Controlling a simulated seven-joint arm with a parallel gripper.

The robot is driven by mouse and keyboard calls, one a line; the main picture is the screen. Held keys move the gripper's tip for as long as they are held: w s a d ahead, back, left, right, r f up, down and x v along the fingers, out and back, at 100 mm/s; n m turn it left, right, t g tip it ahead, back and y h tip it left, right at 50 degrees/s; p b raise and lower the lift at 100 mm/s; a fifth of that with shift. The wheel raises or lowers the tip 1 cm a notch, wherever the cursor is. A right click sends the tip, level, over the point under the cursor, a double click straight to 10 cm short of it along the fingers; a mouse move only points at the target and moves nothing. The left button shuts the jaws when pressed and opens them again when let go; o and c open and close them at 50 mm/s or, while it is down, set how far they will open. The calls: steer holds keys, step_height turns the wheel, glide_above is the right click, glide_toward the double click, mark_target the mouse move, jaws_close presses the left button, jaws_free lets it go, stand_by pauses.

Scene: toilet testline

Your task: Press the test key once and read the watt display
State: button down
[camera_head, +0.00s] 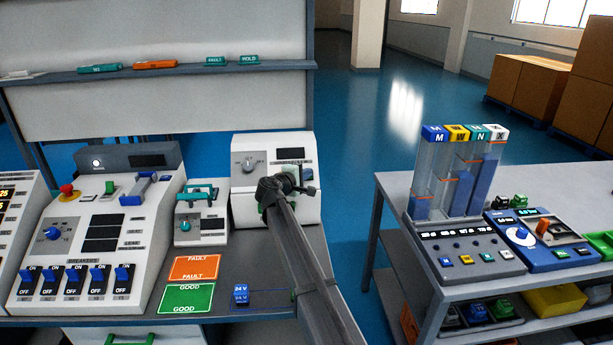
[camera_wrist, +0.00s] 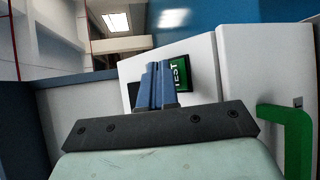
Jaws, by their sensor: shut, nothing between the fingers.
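A green key marked TEST (camera_wrist: 180,73) shows in the wrist view on the white face of a unit, partly covered by my fingers. My gripper (camera_wrist: 155,68) is shut and empty, its tips right in front of or beside the key; I cannot tell whether they touch it. In the head view my arm reaches up to the white instrument (camera_head: 243,207) at the back of the left bench, and my wrist hides part of its front. That instrument has a dark display (camera_head: 291,154) with no readable figures and a grey knob (camera_head: 250,163).
A breaker panel (camera_head: 65,255) with blue switches stands at left. A small unit with a green handle (camera_head: 200,192) stands beside the instrument. FAULT (camera_head: 194,267) and GOOD (camera_head: 186,298) mats and a blue 24 V block (camera_head: 241,293) lie in front. A second table (camera_head: 400,185) stands right, across a gap.

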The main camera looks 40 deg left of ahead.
stand_by(0.3)
steer(key=r, duration=0.1)
steer(key=s+d+r, duration=0.2)
steer(key=shift+s+d+r, duration=0.25)
stand_by(0.3)
stand_by(0.7)
